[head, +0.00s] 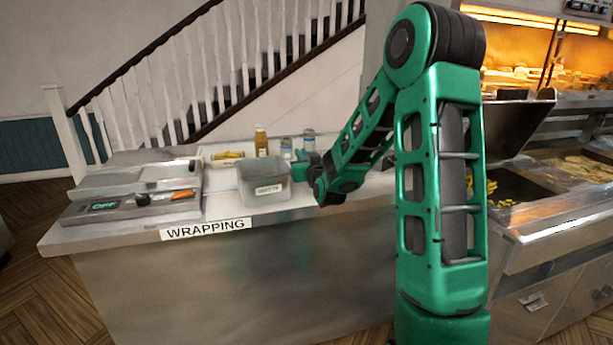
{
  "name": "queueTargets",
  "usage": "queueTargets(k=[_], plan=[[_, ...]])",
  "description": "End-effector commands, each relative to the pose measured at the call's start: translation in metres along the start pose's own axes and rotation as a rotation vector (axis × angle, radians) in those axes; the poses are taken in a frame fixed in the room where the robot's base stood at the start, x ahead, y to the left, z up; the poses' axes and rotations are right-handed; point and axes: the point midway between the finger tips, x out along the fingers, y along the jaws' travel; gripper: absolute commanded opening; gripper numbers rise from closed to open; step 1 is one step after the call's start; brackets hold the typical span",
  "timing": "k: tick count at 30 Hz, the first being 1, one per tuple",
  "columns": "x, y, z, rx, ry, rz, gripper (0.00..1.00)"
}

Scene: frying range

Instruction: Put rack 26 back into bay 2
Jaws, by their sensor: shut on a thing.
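My gripper (298,170) is at the wrapping counter, at the right rim of a grey open tub (262,193). It appears shut on the tub's rim; the fingertips are small and partly hidden at this distance. The tub has a small white label on its front that I cannot read clearly. It is upright at the counter; I cannot tell whether it rests on the surface or is slightly raised. I see nothing marked as rack 26 or bay 2.
The counter (225,270) bears a "WRAPPING" label. A grey device (130,193) marked "OFF" stands left. A brown-yellow bottle (261,143) and smaller bottles stand behind the tub. The frying range (545,225), with chips, and a lit warming cabinet (530,55) are right.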

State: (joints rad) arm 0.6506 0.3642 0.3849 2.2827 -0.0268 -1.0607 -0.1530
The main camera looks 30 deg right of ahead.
Motion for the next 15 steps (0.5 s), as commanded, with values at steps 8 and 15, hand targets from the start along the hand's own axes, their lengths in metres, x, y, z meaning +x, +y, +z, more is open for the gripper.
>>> queueTargets(k=[8, 15], plan=[[0.0, 0.001, 0.02, -0.001, 0.002, 0.001, 0.0], [0.0, 0.001, 0.047, 0.0, 0.0, 0.001, 0.0]])
